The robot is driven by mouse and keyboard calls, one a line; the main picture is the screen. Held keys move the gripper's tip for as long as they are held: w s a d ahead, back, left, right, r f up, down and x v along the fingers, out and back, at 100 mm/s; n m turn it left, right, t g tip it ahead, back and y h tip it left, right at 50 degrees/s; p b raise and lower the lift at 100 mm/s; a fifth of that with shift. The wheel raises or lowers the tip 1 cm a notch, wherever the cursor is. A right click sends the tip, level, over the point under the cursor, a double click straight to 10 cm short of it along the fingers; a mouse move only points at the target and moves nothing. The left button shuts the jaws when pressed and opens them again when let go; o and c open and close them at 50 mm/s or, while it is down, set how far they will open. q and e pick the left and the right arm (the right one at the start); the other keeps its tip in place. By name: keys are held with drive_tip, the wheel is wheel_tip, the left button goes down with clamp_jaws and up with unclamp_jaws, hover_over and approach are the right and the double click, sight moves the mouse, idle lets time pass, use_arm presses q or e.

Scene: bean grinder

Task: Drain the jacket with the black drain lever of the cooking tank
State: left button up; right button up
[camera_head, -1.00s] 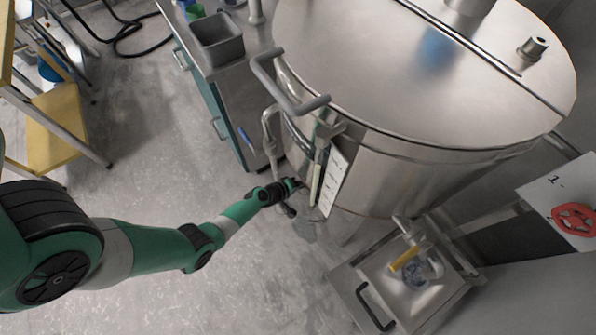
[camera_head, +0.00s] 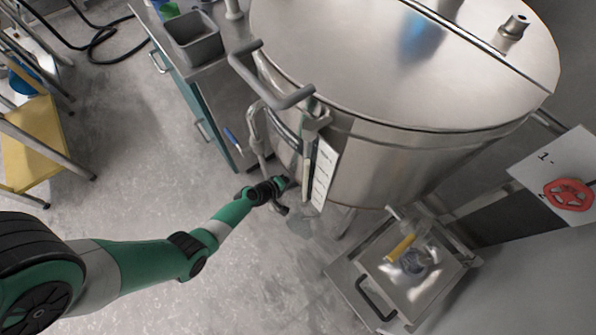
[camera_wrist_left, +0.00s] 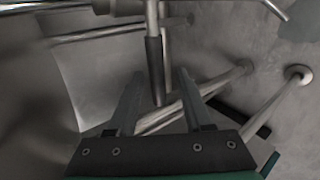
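The cooking tank (camera_head: 400,75) is a large steel drum with a lid in the head view. My left gripper (camera_head: 285,183) reaches in beside its lower left wall, partly lost against the dark pipework. In the left wrist view, the left gripper (camera_wrist_left: 160,76) is open, with its two fingers apart. A rod with a black sleeve, which looks like the drain lever (camera_wrist_left: 154,65), hangs between the fingers in the picture. A gap shows on each side of it, and I cannot tell its exact depth. The lever is not clear in the head view. My right gripper is not in view.
A curved grey handle (camera_head: 270,80) and a white label card (camera_head: 323,175) are on the tank side. Metal pipes (camera_wrist_left: 285,90) run near the fingers.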

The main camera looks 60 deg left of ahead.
use_arm(q)
drive_tip(key=shift+r, duration=0.1)
drive_tip(key=p+v, duration=0.6)
drive_tip(key=v, duration=0.5)
drive_tip(key=shift+s, duration=0.25)
drive_tip(key=shift+r, duration=0.1)
